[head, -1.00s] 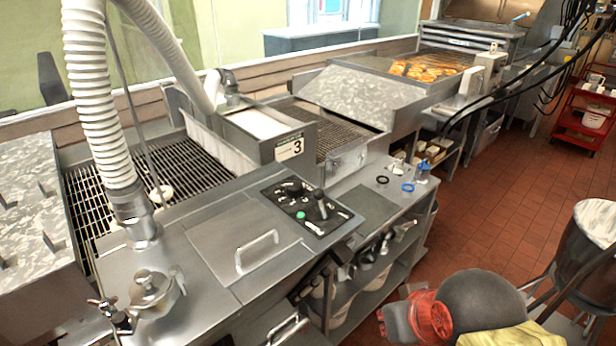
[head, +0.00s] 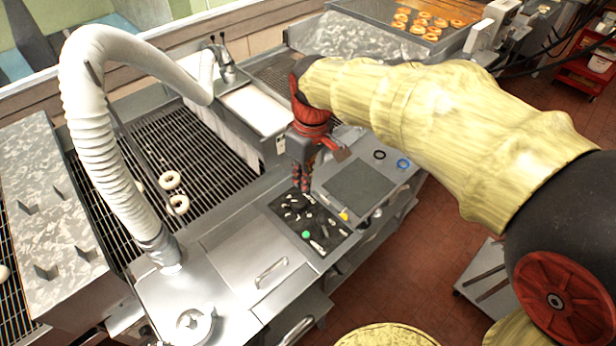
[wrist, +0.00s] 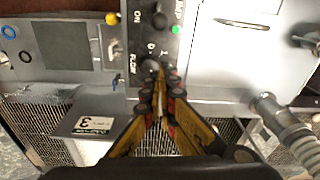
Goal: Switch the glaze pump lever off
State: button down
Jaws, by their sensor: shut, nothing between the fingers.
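The black control panel (head: 318,240) is set in the steel counter, with a green button (head: 306,235) and white markings. In the wrist view a black lever or knob (wrist: 158,18) stands beside the green button (wrist: 176,29), near the word ON. A round black knob (wrist: 150,64) sits near the word FLOW. I cannot tell the lever's setting. My gripper (head: 305,188) points down over the panel's far edge, shut and empty. In the wrist view my gripper (wrist: 162,80) has its fingertips beside the FLOW knob; contact is unclear.
A white hose (head: 105,130) rises from the counter at left. A glaze trough (head: 258,108) and conveyor grate (head: 195,135) with white rings lie behind. A handled lid (head: 255,270) is left of the panel. A grey plate (head: 360,187) and blue ring (head: 403,163) are right.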

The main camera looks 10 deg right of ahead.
aim_at(324, 228)
jog(key=shift+w+a+r, duration=0.2)
jog(key=shift+w+a, duration=0.15)
jog(key=shift+w, duration=0.2)
jog(key=f, duration=1)
jog(key=shift+a+f, duration=0.15)
jog(key=shift+a, duration=0.2)
jog(key=shift+s+d+r+p, duration=0.25)
jog(key=shift+s+d+r, duration=0.1)
jog(key=shift+s+d, duration=0.25)
jog(key=shift+s+d+r+p, duration=0.2)
jog(key=shift+s+d+r, duration=0.15)
jog(key=shift+s+d, duration=0.35)
jog(key=shift+s, duration=0.1)
